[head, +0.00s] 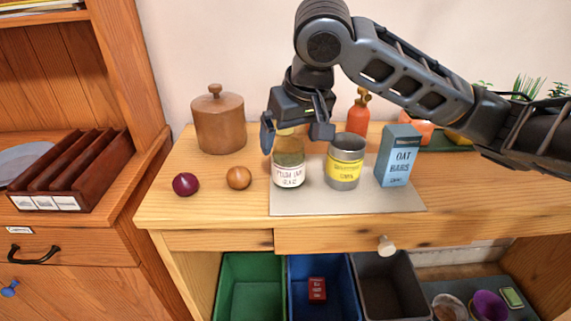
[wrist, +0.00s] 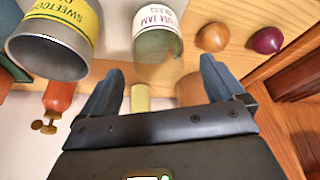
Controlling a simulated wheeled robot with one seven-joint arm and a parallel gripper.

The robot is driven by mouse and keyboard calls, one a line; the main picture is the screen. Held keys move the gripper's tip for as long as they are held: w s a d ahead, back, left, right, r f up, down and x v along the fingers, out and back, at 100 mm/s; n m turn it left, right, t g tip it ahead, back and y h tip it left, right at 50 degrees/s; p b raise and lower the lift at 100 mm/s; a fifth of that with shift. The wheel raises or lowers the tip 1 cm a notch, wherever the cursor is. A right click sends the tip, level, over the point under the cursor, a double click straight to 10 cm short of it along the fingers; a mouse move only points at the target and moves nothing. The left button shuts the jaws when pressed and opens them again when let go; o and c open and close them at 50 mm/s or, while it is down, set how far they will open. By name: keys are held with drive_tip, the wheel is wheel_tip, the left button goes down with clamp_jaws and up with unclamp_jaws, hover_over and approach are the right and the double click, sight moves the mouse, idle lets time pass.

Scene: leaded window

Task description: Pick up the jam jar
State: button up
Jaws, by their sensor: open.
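The jam jar (head: 289,176) is glass with a white plum jam label. It stands upright on the grey mat (head: 375,201), left of the sweetcorn tin. In the wrist view the jar (wrist: 157,38) shows between and just beyond my fingertips. My gripper (head: 296,134) is above the jar and partly hides its top in the head view. In the wrist view my gripper (wrist: 160,68) has its fingers wide apart with nothing held between them. I cannot tell whether a finger touches the jar.
The open sweetcorn tin (head: 345,162) stands close on the right, with an oat bars box (head: 397,157) beyond. A wooden canister (head: 219,121) and red bottle (head: 358,115) stand behind. Bins (head: 250,280) sit below.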

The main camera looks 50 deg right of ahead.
drive_tip(key=shift+x, duration=3.15)
drive_tip(key=shift+c, duration=0.4)
drive_tip(key=c, duration=1.1)
